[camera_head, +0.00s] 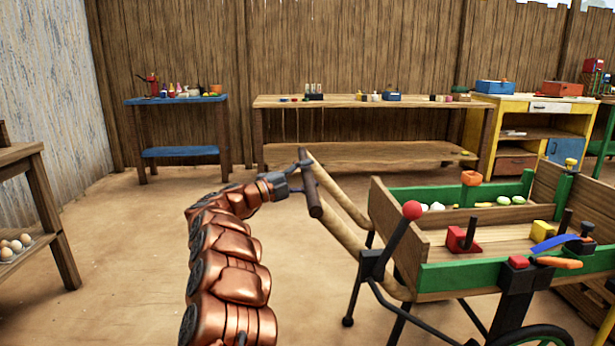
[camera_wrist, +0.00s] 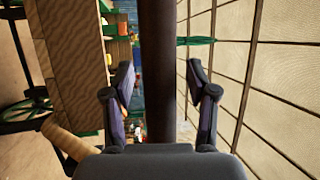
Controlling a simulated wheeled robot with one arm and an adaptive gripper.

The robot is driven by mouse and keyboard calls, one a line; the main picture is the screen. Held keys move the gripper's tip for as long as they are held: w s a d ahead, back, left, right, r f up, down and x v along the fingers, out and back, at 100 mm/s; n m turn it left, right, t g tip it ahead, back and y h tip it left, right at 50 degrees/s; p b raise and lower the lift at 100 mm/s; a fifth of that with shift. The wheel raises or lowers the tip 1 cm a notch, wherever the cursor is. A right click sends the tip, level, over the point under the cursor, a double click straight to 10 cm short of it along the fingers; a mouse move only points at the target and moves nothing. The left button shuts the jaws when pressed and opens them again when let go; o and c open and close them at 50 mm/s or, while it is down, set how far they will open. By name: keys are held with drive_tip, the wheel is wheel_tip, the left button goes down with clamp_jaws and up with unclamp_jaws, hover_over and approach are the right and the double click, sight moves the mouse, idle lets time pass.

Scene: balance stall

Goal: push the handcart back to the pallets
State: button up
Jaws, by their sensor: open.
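The handcart (camera_head: 470,278) is a wooden box with green trim, standing at the right of the head view, with several small goods in it. Its two wooden shafts (camera_head: 345,236) reach left to a dark crossbar (camera_head: 310,185). My gripper (camera_head: 299,184) is at this crossbar, its fingers partly hidden by the bar. In the wrist view the crossbar (camera_wrist: 158,40) runs upright between the two spread fingers of my gripper (camera_wrist: 158,82), with a gap on each side. Slatted wood (camera_head: 583,300), perhaps a pallet, shows partly behind the cart at the lower right.
A blue table (camera_head: 178,151) and a long wooden bench (camera_head: 370,152) stand along the back fence. A yellow cabinet (camera_head: 497,118) is at the back right. A wooden stand with eggs (camera_head: 14,247) is at the left edge. The sandy floor between is clear.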

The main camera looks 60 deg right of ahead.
clamp_jaws()
idle(0.3)
